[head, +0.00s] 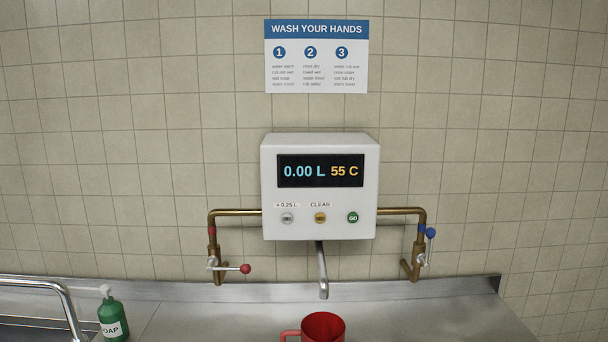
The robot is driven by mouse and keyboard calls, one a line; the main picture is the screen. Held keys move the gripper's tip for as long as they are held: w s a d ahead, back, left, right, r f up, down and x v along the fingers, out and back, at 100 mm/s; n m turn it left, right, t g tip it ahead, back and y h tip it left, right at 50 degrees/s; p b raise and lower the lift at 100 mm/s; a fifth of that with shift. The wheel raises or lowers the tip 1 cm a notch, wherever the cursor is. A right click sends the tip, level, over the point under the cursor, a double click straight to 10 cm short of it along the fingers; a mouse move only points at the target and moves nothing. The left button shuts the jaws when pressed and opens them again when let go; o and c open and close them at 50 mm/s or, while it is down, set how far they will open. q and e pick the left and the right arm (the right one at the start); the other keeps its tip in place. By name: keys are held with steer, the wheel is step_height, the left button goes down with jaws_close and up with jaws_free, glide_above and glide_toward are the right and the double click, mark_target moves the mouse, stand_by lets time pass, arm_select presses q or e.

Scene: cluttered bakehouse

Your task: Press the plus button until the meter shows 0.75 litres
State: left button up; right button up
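The white water meter (319,223) is mounted on the tiled wall, with a dark display (320,171) reading 0.00 L and 55 C. The grey plus button (287,218) is at its lower left, under a "+ 0.25 L" label. To its right are a yellow button (320,218) under a "CLEAR" label and a green GO button (353,217). A metal spout (322,272) hangs below the meter. A red mug (316,327) stands below and in front of the spout, cut off by the bottom edge. Neither of my grippers is in view.
Brass pipes join the meter on both sides, with a red-handled valve (244,268) at left and a blue-handled valve (430,233) at right. A green soap bottle (112,318) stands beside a sink faucet (66,300) at lower left. The steel counter (430,314) is clear at right.

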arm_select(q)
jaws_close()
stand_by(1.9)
